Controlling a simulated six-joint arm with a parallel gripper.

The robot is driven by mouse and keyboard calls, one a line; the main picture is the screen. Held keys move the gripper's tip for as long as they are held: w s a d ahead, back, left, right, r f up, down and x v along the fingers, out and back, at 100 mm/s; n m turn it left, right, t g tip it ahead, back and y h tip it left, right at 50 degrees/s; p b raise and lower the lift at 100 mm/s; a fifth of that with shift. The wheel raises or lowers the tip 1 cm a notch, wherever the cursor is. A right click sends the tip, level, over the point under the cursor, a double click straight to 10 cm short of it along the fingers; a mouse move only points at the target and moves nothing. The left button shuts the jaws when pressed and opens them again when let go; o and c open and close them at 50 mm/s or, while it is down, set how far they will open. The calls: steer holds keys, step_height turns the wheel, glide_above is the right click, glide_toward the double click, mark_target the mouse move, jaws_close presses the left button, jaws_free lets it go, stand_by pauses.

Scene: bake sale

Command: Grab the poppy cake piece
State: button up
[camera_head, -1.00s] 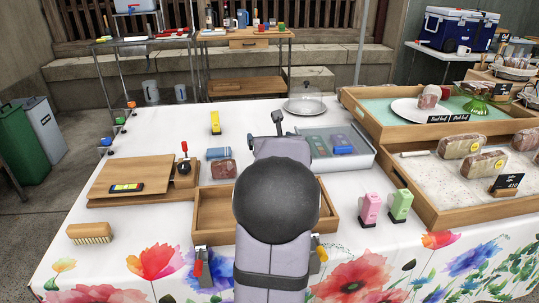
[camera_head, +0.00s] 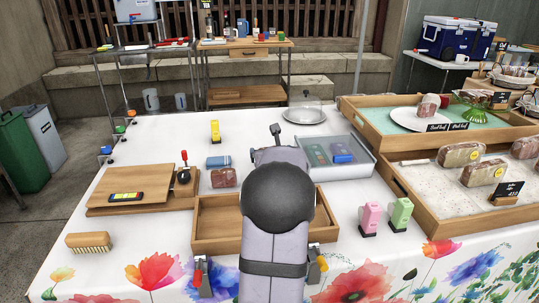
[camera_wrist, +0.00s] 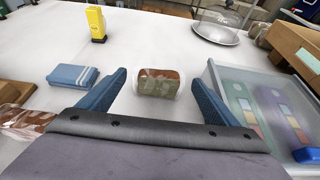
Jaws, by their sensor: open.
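A small wrapped cake piece (camera_wrist: 158,83), greenish-brown with a reddish-brown top part in clear film, lies on the white tablecloth in the wrist view. I cannot read a label on it, so I cannot tell for sure that it is the poppy one. My gripper (camera_wrist: 159,76) is open, its two blue fingers pointing to either side of this piece, which lies just beyond the fingertips. In the head view my own arm hides this piece. Another wrapped piece, reddish-brown (camera_wrist: 18,122), lies to the left; it also shows in the head view (camera_head: 224,177).
A folded blue cloth (camera_wrist: 72,76) lies left of the fingers. A translucent tray (camera_wrist: 222,90) with coloured items stands close on the right. A yellow object (camera_wrist: 97,24) and a domed plate (camera_wrist: 222,28) stand farther back. A wooden tray (camera_head: 215,243) lies under my arm.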

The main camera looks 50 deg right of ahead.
steer(key=shift+x, duration=1.45)
steer(key=shift+c, duration=0.6)
steer(key=c, duration=0.7)
steer(key=shift+o, duration=0.2)
steer(key=shift+r, duration=0.1)
step_height(320, 180, up, 10)
steer(key=p, duration=0.6)
steer(key=shift+p, duration=0.35)
